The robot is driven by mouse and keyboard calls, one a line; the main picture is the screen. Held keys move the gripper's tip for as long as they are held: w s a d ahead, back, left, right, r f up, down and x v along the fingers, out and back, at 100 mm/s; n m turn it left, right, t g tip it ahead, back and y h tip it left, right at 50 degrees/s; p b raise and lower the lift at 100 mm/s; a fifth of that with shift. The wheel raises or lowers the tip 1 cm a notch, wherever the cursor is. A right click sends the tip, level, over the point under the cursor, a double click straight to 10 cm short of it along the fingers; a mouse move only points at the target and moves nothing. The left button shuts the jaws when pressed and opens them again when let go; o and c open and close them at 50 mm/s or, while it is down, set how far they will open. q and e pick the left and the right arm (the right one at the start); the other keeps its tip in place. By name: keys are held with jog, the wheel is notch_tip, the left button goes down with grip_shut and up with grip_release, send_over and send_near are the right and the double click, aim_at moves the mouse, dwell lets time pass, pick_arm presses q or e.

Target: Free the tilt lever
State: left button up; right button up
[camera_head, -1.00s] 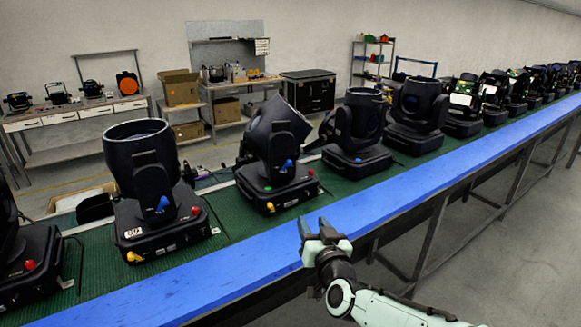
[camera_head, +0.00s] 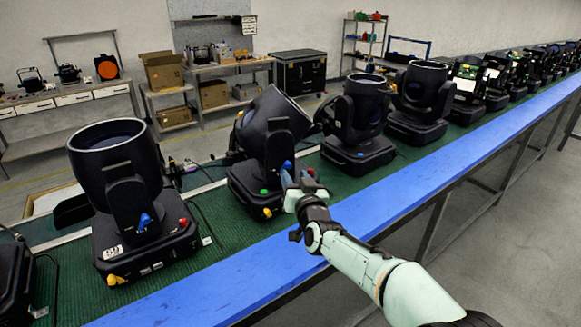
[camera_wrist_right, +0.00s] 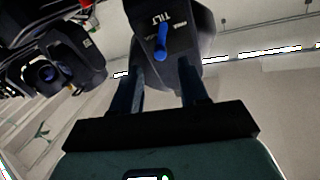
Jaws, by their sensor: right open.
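The tilted black moving-head light (camera_head: 262,128) stands on the green conveyor, its head leaning. Its blue tilt lever (camera_wrist_right: 161,42) sits on the yoke arm below the printed word TILT in the right wrist view. In the right wrist view the gripper (camera_wrist_right: 161,82) has one finger on each side of the lever's line, with the lever beyond the tips. Contact is not visible. My left gripper is out of view.
Another light (camera_head: 120,190) with a blue lever stands to the left, and a further light (camera_head: 358,118) to the right. A red knob and yellow and green buttons sit on the tilted light's base. The blue conveyor rail (camera_head: 400,206) runs under my right arm.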

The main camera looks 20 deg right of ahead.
aim_at(289, 166)
jog(key=w+p, duration=0.1)
jog(key=w, duration=0.2)
jog(key=shift+w+r, duration=0.1)
jog(key=shift+w, duration=0.7)
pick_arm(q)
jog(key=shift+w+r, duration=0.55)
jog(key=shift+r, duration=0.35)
pick_arm(e)
jog(key=shift+s, duration=0.1)
grip_shut()
